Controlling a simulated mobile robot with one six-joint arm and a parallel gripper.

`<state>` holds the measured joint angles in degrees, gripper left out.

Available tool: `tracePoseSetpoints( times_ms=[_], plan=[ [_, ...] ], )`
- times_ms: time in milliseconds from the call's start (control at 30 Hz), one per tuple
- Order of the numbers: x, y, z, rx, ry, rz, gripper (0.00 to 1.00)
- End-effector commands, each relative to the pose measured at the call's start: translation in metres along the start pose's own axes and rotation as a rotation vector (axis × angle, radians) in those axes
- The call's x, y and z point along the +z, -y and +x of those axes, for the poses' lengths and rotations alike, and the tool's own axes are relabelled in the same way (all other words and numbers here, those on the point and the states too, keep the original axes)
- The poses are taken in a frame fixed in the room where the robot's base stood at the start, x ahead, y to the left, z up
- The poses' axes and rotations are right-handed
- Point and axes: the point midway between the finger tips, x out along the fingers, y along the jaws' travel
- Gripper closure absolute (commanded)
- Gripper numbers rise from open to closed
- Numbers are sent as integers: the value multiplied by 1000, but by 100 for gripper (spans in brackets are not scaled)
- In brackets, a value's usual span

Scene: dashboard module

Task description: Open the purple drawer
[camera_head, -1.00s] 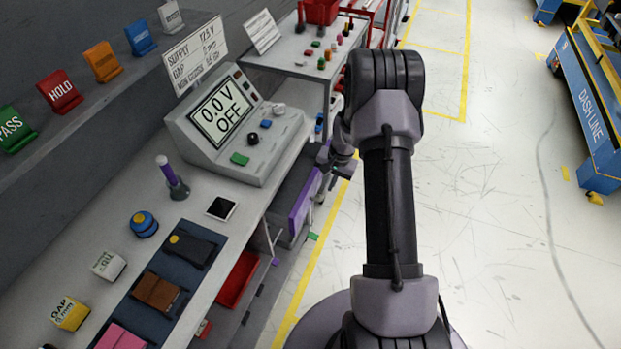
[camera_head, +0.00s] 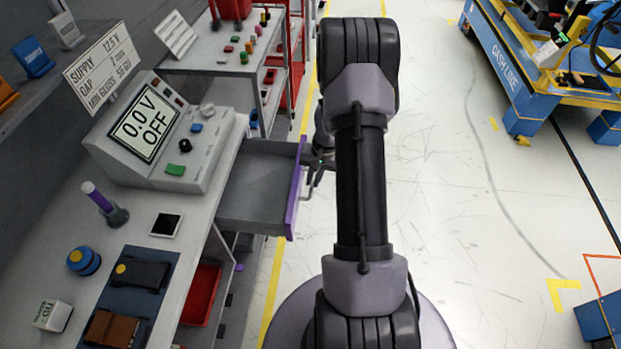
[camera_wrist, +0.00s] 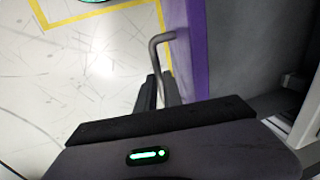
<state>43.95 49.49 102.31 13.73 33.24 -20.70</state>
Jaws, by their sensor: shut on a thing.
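The purple-fronted drawer (camera_head: 294,187) stands pulled out from under the workbench, and its grey inside (camera_head: 250,192) shows empty in the head view. In the wrist view its purple front (camera_wrist: 193,48) is at the upper middle, with a bent grey bar handle (camera_wrist: 155,50) on it. My gripper (camera_head: 312,180) is at the outer side of the purple front, shut on the handle. In the wrist view the dark fingers (camera_wrist: 158,90) are at the handle's lower part. The exact grip is partly hidden by the gripper body.
The workbench (camera_head: 185,215) carries a grey supply unit (camera_head: 165,130). A red bin (camera_head: 200,295) sits below the bench. A shelf rack (camera_head: 262,85) stands beyond the drawer. The floor (camera_head: 440,190) to the right is clear up to a blue cart (camera_head: 520,90).

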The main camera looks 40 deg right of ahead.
Motion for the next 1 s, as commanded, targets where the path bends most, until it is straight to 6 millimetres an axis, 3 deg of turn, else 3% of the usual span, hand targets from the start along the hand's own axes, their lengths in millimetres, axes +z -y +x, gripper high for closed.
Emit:
tracePoseSetpoints(
  times_ms=[167,200,233,567,733,1000],
  plan=[
    [0,0,0,0,-1,0,100],
    [0,0,0,0,-1,0,81],
    [0,0,0,0,-1,0,80],
    [-1,0,-4,0,-1,0,80],
    [-1,1,-37,0,-4,0,80],
    [-1,1,-126,0,-5,1,80]
  ],
)
